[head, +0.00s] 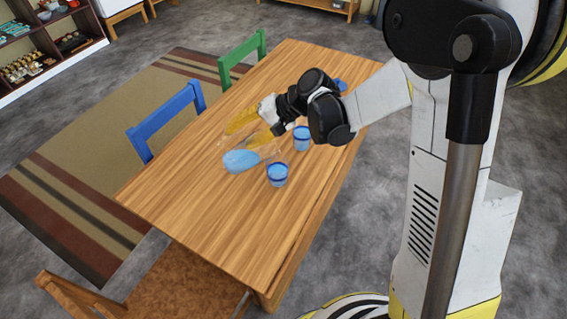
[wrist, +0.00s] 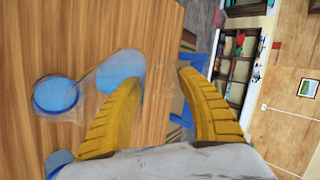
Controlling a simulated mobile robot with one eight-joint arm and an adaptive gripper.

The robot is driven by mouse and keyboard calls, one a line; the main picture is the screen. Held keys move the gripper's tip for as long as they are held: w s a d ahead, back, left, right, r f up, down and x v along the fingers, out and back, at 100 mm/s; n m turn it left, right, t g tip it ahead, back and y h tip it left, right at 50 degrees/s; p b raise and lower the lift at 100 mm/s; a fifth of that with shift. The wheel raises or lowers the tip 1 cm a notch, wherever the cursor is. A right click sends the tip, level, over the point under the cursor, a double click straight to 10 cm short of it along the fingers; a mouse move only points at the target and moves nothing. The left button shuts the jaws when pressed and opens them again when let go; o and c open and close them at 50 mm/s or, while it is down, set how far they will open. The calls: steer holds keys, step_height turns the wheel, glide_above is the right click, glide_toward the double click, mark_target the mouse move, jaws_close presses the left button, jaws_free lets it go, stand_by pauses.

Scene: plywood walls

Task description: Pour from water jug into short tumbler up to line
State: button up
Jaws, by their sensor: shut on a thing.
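The clear water jug (head: 241,161) with blue water is tilted on its side above the table in the head view. It also shows in the wrist view (wrist: 119,70), to the left of the fingertips. My gripper (head: 247,130) has yellow fingers, shut on the jug; in the wrist view the fingers (wrist: 160,80) stand apart around its clear part. A clear blue-banded tumbler (head: 277,174) stands upright just right of the jug; one tumbler (wrist: 56,94) lies close to the jug's end in the wrist view. I cannot tell whether water is flowing, or the exact level in the tumbler.
A second blue-banded tumbler (head: 302,138) stands behind the first, and another blue item (head: 340,85) is partly hidden by my arm. All stand on the wooden table (head: 190,205). A blue chair (head: 168,118) and a green chair (head: 242,58) line its left side. The table's near end is clear.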

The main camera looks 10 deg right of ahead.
steer(key=shift+a, duration=0.2)
steer(key=shift+d+r, duration=0.1)
steer(key=shift+d, duration=0.2)
steer(key=shift+a, duration=0.1)
steer(key=shift+s, duration=0.1)
steer(key=shift+r+y, duration=0.1)
steer(key=shift+y, duration=0.2)
steer(key=shift+d+r, duration=0.25)
steer(key=shift+r, duration=0.05)
